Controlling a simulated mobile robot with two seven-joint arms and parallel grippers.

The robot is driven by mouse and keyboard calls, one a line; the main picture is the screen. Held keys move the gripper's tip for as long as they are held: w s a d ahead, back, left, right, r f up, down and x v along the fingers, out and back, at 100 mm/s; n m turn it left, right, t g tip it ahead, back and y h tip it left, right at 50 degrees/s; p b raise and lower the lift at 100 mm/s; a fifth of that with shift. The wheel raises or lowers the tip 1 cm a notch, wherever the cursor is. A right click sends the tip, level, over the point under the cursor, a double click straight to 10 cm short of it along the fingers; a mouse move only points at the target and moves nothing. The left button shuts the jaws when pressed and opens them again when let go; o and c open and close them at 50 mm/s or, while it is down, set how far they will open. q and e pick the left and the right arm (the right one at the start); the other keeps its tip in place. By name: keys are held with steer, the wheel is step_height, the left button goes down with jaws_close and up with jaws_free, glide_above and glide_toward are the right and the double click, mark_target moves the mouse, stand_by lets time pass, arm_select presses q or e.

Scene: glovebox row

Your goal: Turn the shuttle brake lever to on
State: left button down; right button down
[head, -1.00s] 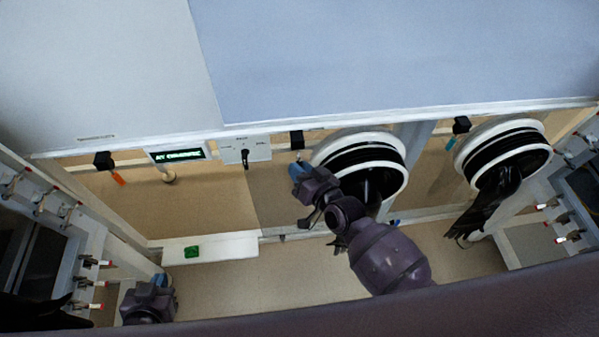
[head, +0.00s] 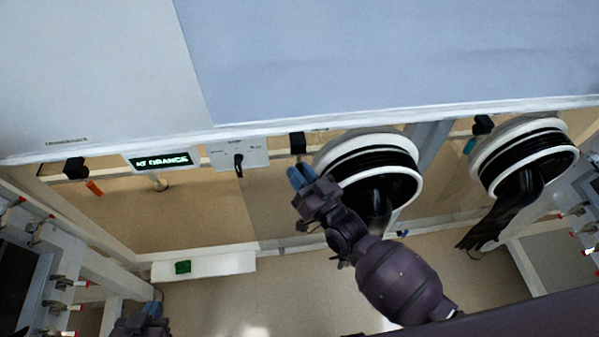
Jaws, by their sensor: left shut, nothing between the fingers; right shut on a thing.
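The black lever (head: 239,165) sits on a small white panel (head: 222,154) under the front edge of the large housing and points downward. The panel's printed marks are too small to read. My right gripper (head: 300,176) has blue fingers and is to the right of the lever and a little lower in the picture, apart from it. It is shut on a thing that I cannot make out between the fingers. My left gripper (head: 152,308) is at the bottom left, partly cut off by the picture edge, shut and empty, far from the lever.
A display (head: 160,161) reading "AT ORANGE" is left of the lever panel. A black holder (head: 76,168) with an orange tag (head: 94,188) hangs further left. Another black holder (head: 298,143) is just above my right gripper. A round glove port (head: 330,158) is close on its right.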

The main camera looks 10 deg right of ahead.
steer(key=c, duration=1.1)
jaws_free()
steer(key=shift+s, duration=0.1)
steer(key=v, duration=1)
steer(key=shift+s+d+f, duration=0.1)
steer(key=shift+s+d, duration=0.1)
steer(key=shift+s, duration=0.05)
